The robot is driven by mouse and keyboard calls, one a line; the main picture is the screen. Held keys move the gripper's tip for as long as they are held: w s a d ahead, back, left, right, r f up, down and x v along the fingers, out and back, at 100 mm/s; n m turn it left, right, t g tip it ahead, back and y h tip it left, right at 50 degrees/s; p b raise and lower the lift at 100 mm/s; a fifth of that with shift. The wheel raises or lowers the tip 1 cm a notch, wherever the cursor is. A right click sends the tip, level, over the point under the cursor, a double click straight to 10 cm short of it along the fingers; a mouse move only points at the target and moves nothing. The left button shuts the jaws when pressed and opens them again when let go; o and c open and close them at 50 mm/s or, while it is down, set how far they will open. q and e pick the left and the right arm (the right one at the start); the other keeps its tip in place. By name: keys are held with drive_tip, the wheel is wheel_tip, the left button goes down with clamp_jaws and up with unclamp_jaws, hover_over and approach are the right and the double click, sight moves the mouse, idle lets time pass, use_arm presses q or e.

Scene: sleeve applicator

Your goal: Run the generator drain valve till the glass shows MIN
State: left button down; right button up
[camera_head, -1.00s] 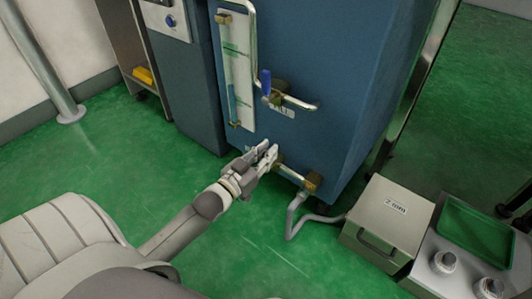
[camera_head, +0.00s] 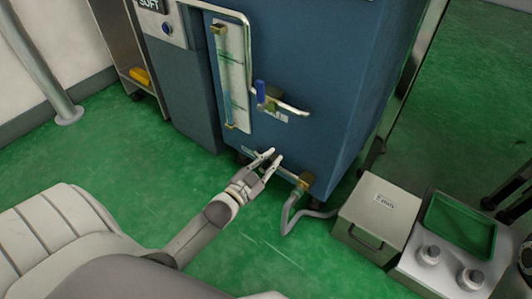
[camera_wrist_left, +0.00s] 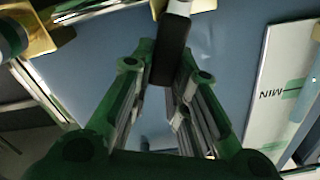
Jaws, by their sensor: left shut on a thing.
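The blue generator cabinet (camera_head: 300,75) stands at centre. Its tall sight glass (camera_head: 232,75) is on a pale plate on the front; the liquid level is too small to read. The plate (camera_wrist_left: 275,95) with its MIN mark shows upside down in the left wrist view. The brass drain valve (camera_head: 306,180) is low on the cabinet, with a grey hose below it. My left gripper (camera_head: 267,160) is just left of the valve, shut on its dark-gripped lever (camera_wrist_left: 170,50), which lies between the fingers in the wrist view. My right gripper is out of view.
A blue-handled valve (camera_head: 262,92) with a bent pipe sits higher on the cabinet. The grey hose (camera_head: 288,212) runs to a grey box (camera_head: 376,222) at right. Beside it is a unit with a green tray (camera_head: 460,225). Green floor is clear to the left.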

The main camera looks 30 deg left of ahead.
use_arm(q)
drive_tip(key=shift+d+f+m+p, duration=0.2)
drive_tip(key=shift+d+m+p, duration=0.15)
drive_tip(key=shift+m, duration=0.35)
drive_tip(key=shift+d, duration=0.1)
drive_tip(key=c, duration=1.4)
unclamp_jaws()
drive_tip(key=shift+o, duration=0.2)
drive_tip(key=s+a, duration=0.1)
drive_tip(key=s, duration=1.1)
